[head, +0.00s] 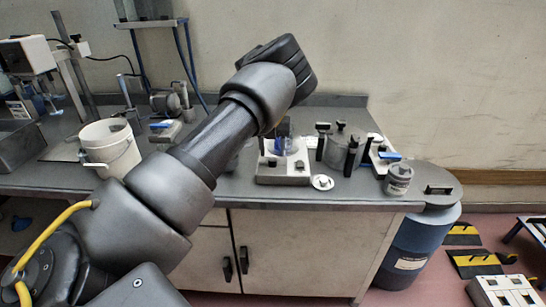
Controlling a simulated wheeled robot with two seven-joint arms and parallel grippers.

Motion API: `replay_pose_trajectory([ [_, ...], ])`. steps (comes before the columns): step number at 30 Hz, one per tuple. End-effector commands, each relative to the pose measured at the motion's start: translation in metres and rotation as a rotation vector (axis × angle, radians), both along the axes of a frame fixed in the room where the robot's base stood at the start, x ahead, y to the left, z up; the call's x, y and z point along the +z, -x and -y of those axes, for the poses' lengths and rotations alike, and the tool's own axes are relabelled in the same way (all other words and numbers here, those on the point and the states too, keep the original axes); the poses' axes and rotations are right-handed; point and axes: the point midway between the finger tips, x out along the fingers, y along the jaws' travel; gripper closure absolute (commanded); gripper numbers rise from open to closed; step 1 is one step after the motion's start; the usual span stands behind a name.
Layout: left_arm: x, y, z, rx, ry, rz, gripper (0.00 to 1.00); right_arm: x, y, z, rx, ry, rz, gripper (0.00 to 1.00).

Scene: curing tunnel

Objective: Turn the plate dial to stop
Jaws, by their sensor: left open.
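A white stirring hot plate (284,176) stands near the front edge of the grey bench, with a clear beaker holding something blue on top. Small dark knobs show at its front; which one is the plate dial, and where it points, is too small to tell. My left arm reaches across the view from the lower left, its wrist above and behind the plate. My left gripper (284,127) is mostly hidden behind the arm; only a dark part shows just above the beaker. It is open, and I see nothing held. My right gripper is out of view.
A lidded metal pot (342,146), a small labelled jar (398,179) and a white disc (322,182) stand right of the plate. A white bucket (108,148) is at left. A blue drum (418,245) stands beyond the bench's right end. Cabinet doors are below.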

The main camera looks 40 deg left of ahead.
Motion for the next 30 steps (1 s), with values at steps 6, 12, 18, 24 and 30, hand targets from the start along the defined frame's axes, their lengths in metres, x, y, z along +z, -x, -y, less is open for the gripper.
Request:
replay_pose_trajectory([
  [6, -0.026, 0.000, 0.000, 0.001, 0.000, 0.000, 0.52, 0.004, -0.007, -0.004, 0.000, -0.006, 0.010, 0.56],
  [12, -0.034, 0.000, 0.001, 0.001, -0.001, 0.001, 0.52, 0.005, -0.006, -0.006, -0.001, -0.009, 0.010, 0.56],
  [18, -0.034, 0.000, 0.000, 0.002, -0.001, 0.001, 0.52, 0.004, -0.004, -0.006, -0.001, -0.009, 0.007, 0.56],
  [24, -0.034, 0.000, 0.000, 0.002, -0.001, 0.001, 0.78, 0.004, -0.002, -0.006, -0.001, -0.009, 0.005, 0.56],
  [30, -0.034, 0.000, 0.000, 0.002, -0.001, 0.001, 0.96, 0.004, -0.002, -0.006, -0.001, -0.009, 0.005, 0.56],
])
